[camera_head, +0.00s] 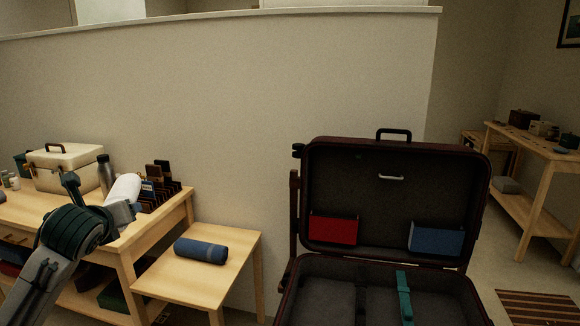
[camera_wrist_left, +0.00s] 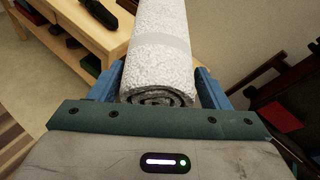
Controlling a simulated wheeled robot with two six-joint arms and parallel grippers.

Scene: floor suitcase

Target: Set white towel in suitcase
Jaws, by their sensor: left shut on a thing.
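The white towel (camera_wrist_left: 160,50) is rolled up and sits between the blue fingers of my left gripper (camera_wrist_left: 160,88), which is shut on it. In the head view the towel (camera_head: 124,189) is above the right part of the wooden table, with my left gripper (camera_head: 128,210) at its lower end. The dark suitcase (camera_head: 310,258) stands open at the right, its lid upright and its base facing up. A teal strap (camera_head: 403,297) lies in the base. My right gripper is not in view.
A blue rolled towel (camera_head: 201,250) lies on a low wooden table (camera_head: 215,284) between the larger table and the suitcase. A metal bottle (camera_head: 104,175), a cream case (camera_head: 68,167) and a dark rack (camera_head: 160,188) stand near the held towel. Red (camera_head: 333,230) and blue (camera_head: 436,239) items sit in the lid.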

